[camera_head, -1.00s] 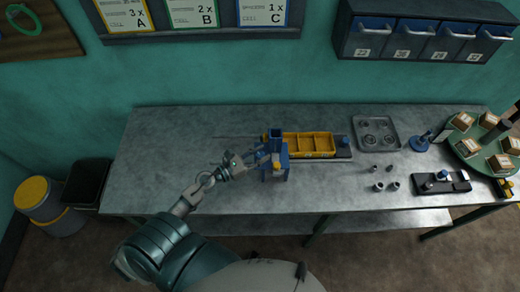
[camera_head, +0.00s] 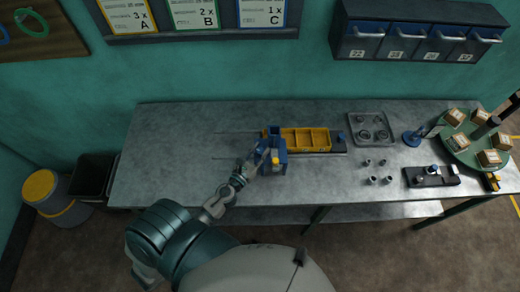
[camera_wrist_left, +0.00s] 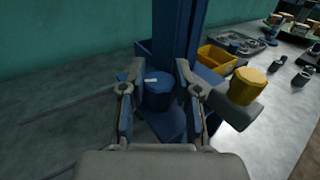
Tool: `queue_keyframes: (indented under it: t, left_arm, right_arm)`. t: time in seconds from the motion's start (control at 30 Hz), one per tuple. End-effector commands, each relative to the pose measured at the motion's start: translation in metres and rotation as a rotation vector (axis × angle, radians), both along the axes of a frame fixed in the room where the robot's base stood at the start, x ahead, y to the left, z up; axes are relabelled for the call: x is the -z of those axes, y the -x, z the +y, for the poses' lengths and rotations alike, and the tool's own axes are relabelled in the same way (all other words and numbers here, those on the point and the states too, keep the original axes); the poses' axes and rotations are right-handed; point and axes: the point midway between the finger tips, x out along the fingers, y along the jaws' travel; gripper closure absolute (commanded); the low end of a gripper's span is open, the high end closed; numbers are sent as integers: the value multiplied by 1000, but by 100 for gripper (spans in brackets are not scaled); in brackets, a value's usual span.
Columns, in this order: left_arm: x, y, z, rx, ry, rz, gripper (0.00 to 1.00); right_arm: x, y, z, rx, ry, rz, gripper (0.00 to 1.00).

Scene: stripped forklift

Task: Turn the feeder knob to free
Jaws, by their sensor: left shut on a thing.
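The blue feeder (camera_head: 280,166) stands on the bench, left of a yellow bin row. In the left wrist view its tall blue column (camera_wrist_left: 176,38) rises behind a round blue knob (camera_wrist_left: 157,92) with a small pale mark on top. My left gripper (camera_wrist_left: 155,100) has one finger on each side of this knob and is shut on it. In the head view the gripper (camera_head: 258,160) is at the feeder's left front side. A yellow knob (camera_wrist_left: 249,84) sits on the feeder to the right, outside the fingers. My right gripper is not in view.
A yellow divided bin (camera_head: 306,140) adjoins the feeder on the right. A grey tray (camera_head: 371,128), several small cylinders and a round green turntable (camera_head: 470,160) with boxes are farther right. The bench's left part (camera_head: 170,150) is mostly clear, with a thin rod lying behind.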

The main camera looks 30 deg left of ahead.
Motion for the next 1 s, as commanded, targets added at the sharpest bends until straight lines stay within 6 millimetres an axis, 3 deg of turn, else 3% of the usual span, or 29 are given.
queue_keyframes:
  t: [0.6,1.0]
  left_arm:
    - [2,0,-2,-345,1,3,100]
    - [2,0,-2,-411,0,2,100]
  right_arm:
    - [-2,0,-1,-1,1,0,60]
    - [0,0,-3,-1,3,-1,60]
